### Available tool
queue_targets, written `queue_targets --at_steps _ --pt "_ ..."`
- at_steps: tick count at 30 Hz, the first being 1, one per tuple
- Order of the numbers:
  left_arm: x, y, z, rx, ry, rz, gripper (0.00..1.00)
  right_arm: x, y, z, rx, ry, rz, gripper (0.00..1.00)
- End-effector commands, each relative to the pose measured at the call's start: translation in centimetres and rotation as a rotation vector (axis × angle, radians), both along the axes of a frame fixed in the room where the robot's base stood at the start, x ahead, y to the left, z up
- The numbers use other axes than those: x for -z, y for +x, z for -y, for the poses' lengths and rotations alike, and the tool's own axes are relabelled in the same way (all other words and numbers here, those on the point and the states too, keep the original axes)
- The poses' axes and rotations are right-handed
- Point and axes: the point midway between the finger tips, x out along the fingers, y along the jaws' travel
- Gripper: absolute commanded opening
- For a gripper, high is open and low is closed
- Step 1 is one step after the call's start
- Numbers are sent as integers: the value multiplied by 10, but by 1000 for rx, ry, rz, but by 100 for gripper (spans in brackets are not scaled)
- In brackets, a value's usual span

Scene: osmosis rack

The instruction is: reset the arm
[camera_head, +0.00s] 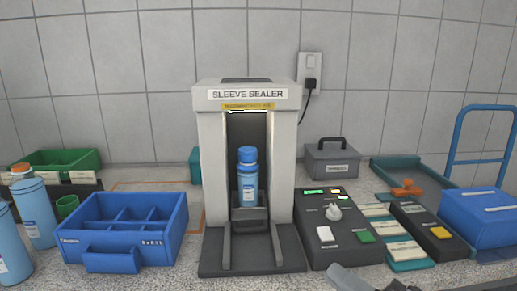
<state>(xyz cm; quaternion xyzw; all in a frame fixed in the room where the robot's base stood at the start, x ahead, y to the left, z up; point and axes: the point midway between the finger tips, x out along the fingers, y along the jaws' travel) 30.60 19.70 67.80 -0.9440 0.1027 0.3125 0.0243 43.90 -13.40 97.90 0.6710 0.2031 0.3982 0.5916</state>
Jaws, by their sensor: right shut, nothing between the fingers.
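My right gripper (342,274) shows only in part at the bottom edge, right of centre. It is shut and empty, in front of the dark control box. The rest of my right arm is mostly cut off by the frame. My left gripper is not in view. A blue-capped bottle (248,180) stands upright inside the sleeve sealer (211,165), apart from my gripper.
A blue divided bin (110,262) and blue cylinders (35,215) stand at left. The control box (335,228), a smaller box with a yellow button (440,233) and a blue case (485,215) fill the right. A grey box (330,165) stands behind.

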Motion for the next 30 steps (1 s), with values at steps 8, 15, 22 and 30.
queue_targets --at_steps 8,15,22,30 --pt "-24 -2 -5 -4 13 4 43 120 -14 57 382 596 -771 0" --pt "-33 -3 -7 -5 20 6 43 234 -98 71 675 933 -1329 0" --pt "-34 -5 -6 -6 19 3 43 266 -137 68 768 1033 -1509 0" --pt "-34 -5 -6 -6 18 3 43 267 -138 68 768 1034 -1512 0"
